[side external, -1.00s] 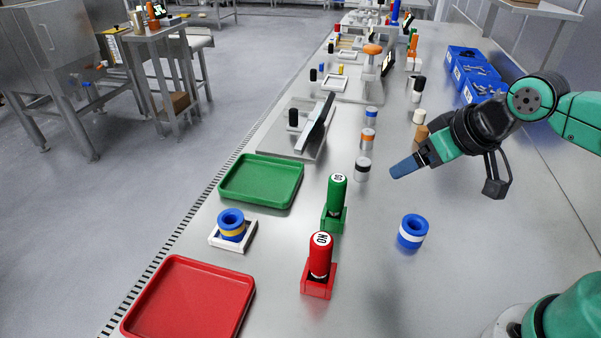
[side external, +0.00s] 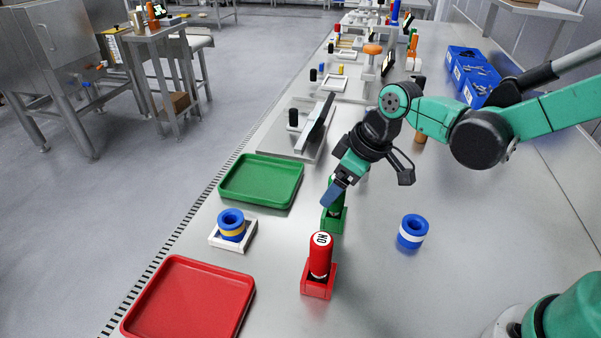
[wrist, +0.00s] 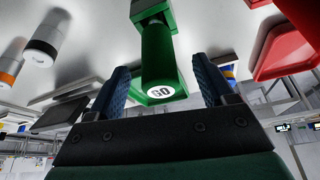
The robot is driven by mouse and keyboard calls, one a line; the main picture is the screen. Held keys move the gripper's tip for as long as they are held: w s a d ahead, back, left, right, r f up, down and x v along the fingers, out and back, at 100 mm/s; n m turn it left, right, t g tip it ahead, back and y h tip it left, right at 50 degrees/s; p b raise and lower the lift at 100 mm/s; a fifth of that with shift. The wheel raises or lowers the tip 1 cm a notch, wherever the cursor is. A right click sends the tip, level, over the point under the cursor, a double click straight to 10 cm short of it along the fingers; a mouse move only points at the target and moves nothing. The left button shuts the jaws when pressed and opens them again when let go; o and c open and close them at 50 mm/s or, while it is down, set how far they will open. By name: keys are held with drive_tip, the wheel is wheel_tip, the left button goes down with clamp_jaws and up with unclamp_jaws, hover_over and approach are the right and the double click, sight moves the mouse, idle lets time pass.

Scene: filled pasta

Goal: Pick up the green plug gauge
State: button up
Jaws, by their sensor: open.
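The green plug gauge stands upright in its green holder (side external: 334,220). In the side view my gripper (side external: 333,193) is in front of it and covers most of the gauge. In the wrist view the green gauge (wrist: 158,60), with its "GO" end, lies between my two open blue fingers (wrist: 162,85). A gap shows on each side of it, and the fingers do not appear to touch it. The green holder also shows at the top of the wrist view (wrist: 150,8).
A red gauge (side external: 320,256) marked "NO" stands in a red holder close by. A blue and white ring (side external: 412,232) is to the right. A green tray (side external: 262,181), a red tray (side external: 190,300) and a blue ring stack (side external: 231,225) are on the left.

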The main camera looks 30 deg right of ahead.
drive_tip(key=shift+x, duration=1.2)
clamp_jaws()
